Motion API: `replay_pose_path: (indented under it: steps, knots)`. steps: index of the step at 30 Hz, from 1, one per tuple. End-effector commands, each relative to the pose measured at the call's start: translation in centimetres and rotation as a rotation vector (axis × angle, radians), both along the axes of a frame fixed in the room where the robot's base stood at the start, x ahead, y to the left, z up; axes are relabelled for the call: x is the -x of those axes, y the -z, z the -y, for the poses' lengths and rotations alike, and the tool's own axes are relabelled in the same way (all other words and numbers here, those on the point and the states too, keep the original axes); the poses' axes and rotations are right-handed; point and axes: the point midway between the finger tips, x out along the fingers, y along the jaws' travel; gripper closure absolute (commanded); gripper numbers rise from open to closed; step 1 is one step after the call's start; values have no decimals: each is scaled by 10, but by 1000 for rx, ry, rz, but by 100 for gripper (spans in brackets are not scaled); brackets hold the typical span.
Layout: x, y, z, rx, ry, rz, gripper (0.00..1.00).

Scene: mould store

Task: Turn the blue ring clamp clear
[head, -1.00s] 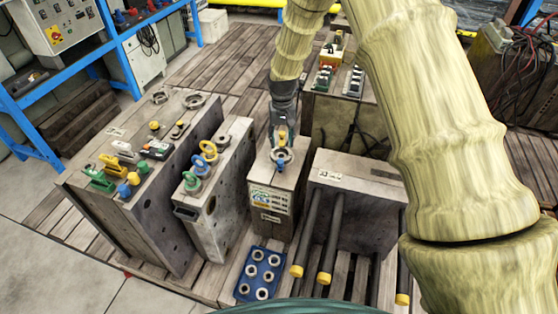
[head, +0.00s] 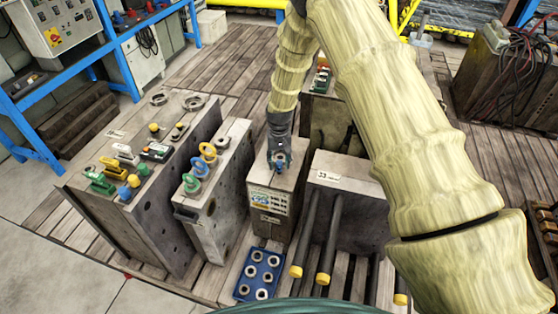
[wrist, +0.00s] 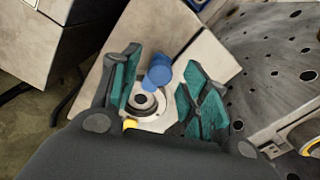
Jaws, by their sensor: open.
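The blue ring clamp (wrist: 160,73) shows in the wrist view as a rounded blue knob beside a round metal ring (wrist: 147,104) on the block's pale top. A bit of yellow (wrist: 130,124) shows at the ring's near edge. In the head view the blue clamp (head: 281,167) is small and partly covered by my gripper, on top of the narrow middle mould block (head: 261,183). My gripper (wrist: 162,82) is open, with a teal-padded finger on each side of the blue knob and gaps visible. The gripper also shows in the head view (head: 280,153), pointing down at the block.
Left stand a block with yellow and blue eyes (head: 226,160) and a wider block with several coloured clamps (head: 110,215). A block with yellow-tipped bars (head: 345,190) stands close on the right. A blue tray of rings (head: 244,287) lies in front.

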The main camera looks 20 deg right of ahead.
Motion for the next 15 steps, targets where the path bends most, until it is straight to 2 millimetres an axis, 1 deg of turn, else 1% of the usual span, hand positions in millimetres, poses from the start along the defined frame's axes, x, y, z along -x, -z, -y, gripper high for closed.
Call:
replay_pose_path:
  steps: [9, 11, 15]
  knots:
    - [0, 2, 0, 0, 0, 0, 55]
    - [0, 2, 0, 0, 0, 0, 64]
    - [0, 2, 0, 0, 1, 0, 90]
